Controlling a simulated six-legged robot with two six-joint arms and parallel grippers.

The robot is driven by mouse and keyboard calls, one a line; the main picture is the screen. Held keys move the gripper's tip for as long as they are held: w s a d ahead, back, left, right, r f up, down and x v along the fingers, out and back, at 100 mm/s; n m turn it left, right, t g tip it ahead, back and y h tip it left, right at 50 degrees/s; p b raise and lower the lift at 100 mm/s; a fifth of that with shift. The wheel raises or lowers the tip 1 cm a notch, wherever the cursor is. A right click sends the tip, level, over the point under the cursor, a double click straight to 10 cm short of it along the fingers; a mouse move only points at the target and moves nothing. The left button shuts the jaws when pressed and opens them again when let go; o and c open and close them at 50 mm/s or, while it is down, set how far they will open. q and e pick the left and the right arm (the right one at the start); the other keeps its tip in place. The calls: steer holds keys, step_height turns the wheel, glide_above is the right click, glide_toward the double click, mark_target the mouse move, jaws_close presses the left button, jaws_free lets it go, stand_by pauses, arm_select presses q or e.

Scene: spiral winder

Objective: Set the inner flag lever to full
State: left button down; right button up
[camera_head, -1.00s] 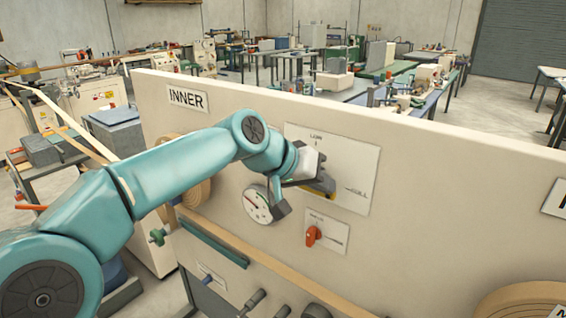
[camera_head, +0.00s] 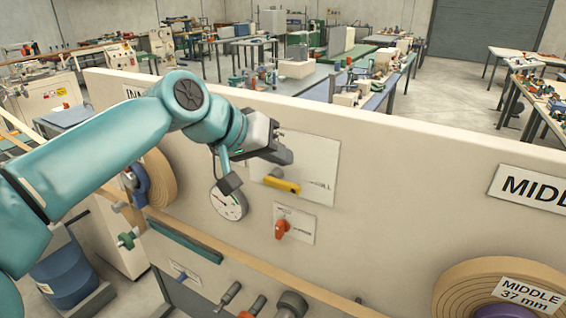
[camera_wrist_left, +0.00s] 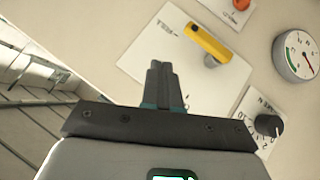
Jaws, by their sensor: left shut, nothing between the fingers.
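The yellow flag lever (camera_head: 283,185) is on a white plate (camera_head: 322,160) on the cream panel. It lies nearly level, with its right end toward the FULL label. In the left wrist view the yellow lever (camera_wrist_left: 207,42) points toward a label on the same plate (camera_wrist_left: 150,62). My left gripper (camera_head: 288,157) is shut and empty, just above the lever in the head view. In the left wrist view its closed fingers (camera_wrist_left: 162,80) are apart from the lever. The LOW label is hidden behind my gripper. My right gripper is not in view.
A round gauge (camera_head: 229,200) and an orange knob (camera_head: 282,229) sit near the lever plate. A black dial (camera_wrist_left: 268,125) shows in the left wrist view. A green rail (camera_head: 184,242) and several handles are lower on the panel. A MIDDLE reel (camera_head: 458,290) is at right.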

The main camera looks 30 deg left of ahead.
arm_select(q)
steer(key=shift+s+r, duration=1.95)
steer(key=shift+s, duration=0.05)
steer(key=shift+w, duration=0.1)
